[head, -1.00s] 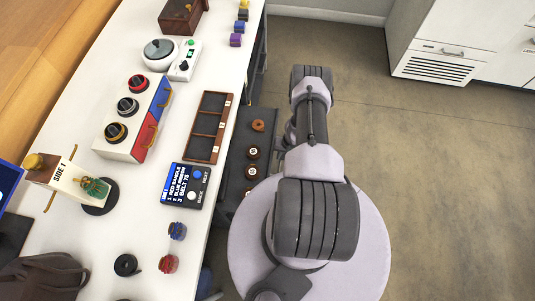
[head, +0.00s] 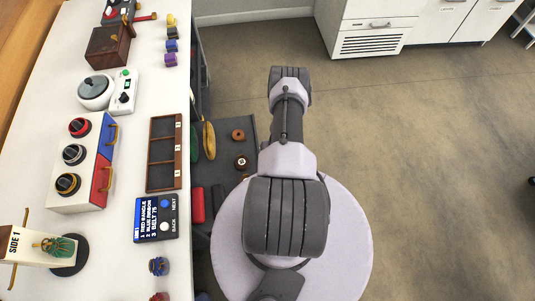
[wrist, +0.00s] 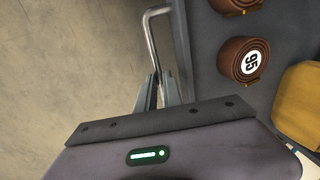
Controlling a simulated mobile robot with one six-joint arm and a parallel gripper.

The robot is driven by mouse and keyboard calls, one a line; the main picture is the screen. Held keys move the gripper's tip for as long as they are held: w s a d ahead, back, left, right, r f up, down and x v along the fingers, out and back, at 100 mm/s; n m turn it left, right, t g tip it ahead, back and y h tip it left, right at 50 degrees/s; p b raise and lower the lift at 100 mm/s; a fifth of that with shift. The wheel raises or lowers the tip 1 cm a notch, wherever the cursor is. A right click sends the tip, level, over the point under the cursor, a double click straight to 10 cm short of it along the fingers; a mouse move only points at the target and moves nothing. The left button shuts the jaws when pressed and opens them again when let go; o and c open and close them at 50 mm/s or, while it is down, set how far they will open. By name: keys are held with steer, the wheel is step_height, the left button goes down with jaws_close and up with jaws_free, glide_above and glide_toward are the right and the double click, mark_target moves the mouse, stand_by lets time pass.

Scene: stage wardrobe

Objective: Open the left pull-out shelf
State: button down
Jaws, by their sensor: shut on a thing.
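The dark grey pull-out shelf (head: 224,176) sticks out from under the white table in the head view. Rolled brown belts (head: 240,161), a yellow item (head: 209,140), a green item (head: 195,143) and a red item (head: 197,205) lie in it. In the wrist view the shelf's front (wrist: 186,55) runs beside a bent metal bar handle (wrist: 150,38). My gripper (wrist: 157,84) is shut on this handle. In the head view my arm hides the gripper and handle.
The white table (head: 120,270) carries a dark compartment tray (head: 164,152), a blue list screen (head: 156,219) and a box with several dials (head: 62,196). Open floor (head: 440,170) lies to the right. White cabinets (head: 372,40) stand at the back.

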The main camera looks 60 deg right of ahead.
steer(key=c, duration=1.5)
jaws_free()
steer(key=s+r+p, duration=0.1)
steer(key=r+p, duration=0.1)
steer(key=r, duration=0.3)
steer(key=d+r+p, duration=0.1)
steer(key=r+p, duration=0.2)
steer(key=r, duration=0.3)
steer(key=s+d+r+p, duration=0.1)
steer(key=r+p, duration=0.1)
steer(key=r, duration=0.4)
steer(key=shift+s+r+p, duration=0.1)
steer(key=shift+s+p, duration=0.2)
